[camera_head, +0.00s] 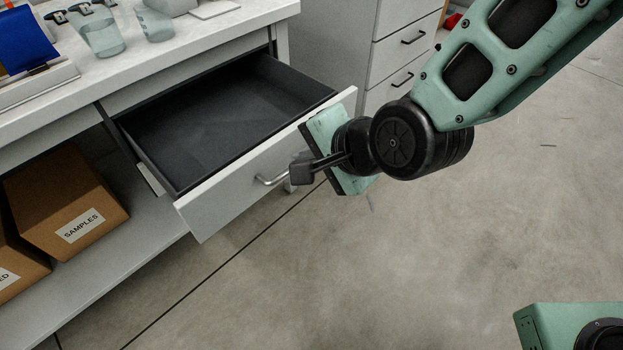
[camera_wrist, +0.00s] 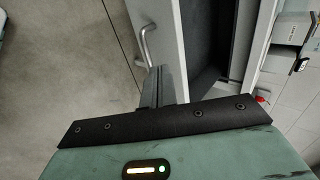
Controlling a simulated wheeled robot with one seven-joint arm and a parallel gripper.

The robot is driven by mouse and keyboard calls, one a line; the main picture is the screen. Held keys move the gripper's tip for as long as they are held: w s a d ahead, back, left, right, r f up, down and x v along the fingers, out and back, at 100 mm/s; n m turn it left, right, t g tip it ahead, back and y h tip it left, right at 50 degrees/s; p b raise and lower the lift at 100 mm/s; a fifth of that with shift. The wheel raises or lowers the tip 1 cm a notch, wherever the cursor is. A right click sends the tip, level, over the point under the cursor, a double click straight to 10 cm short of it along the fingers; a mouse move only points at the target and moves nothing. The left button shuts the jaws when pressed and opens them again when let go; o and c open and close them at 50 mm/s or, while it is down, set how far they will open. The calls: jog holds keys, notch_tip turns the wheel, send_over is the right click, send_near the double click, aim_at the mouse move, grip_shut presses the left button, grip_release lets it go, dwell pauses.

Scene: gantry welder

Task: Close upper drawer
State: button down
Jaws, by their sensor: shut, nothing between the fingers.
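The upper drawer (camera_head: 240,190) is pulled out from the white bench in the head view. It has a white front, a dark empty inside and a metal bar handle (camera_head: 272,180). My gripper (camera_head: 302,168) is shut and empty, in front of the drawer's face near the handle. In the wrist view the drawer front (camera_wrist: 168,45) and the handle (camera_wrist: 146,42) show close beyond my gripper (camera_wrist: 160,82). I cannot tell whether the fingers touch the drawer.
The bench top (camera_head: 195,45) carries clear cups (camera_head: 100,35) and a blue item (camera_head: 25,40). Cardboard boxes (camera_head: 65,205) sit on the shelf below. A drawer cabinet (camera_head: 400,45) stands behind. The floor (camera_head: 470,230) at right is mostly open.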

aim_at(271, 164)
jog(key=b+x, duration=0.1)
jog(key=x, duration=0.9)
jog(key=shift+b, duration=0.3)
